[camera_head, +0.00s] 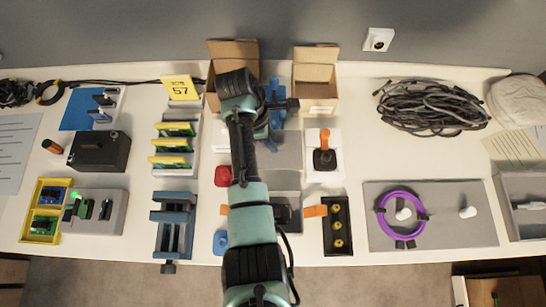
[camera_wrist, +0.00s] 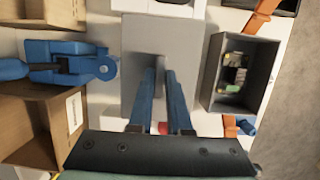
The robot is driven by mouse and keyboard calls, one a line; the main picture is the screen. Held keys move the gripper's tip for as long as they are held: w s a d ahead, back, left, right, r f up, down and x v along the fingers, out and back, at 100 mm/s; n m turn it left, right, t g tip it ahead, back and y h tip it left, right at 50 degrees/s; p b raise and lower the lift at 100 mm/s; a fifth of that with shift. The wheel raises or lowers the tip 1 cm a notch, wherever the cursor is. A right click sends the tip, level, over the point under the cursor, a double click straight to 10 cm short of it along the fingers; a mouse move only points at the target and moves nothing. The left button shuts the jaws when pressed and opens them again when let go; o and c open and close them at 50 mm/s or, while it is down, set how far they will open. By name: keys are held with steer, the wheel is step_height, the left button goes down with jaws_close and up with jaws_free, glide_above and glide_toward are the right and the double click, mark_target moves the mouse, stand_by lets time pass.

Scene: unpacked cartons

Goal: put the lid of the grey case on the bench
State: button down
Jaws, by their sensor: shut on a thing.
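The grey lid (camera_wrist: 138,88) is a flat plate with a raised grip in its middle. My gripper (camera_wrist: 161,72) has its two blue fingers shut on that grip. In the head view the lid (camera_head: 288,150) shows to the right of my arm, and my fingertips are hidden. The grey case (camera_wrist: 215,90) is open, with green and yellowish parts inside, to the right of the lid in the wrist view. It is partly hidden behind my arm in the head view (camera_head: 287,182). I cannot tell whether the lid touches the bench (camera_head: 348,182).
Open cartons (camera_head: 317,92) and a blue tool (camera_head: 275,92) stand behind the lid. A joystick on a white base (camera_head: 325,155) is to its right. A black tray (camera_head: 337,240) and an orange-handled item (camera_head: 315,211) lie near the case.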

mark_target(272, 155)
step_height(272, 155, down, 8)
steer(key=shift+b, duration=0.6)
steer(key=shift+f, duration=0.2)
steer(key=c, duration=0.9)
jaws_free()
steer(key=shift+o, duration=0.2)
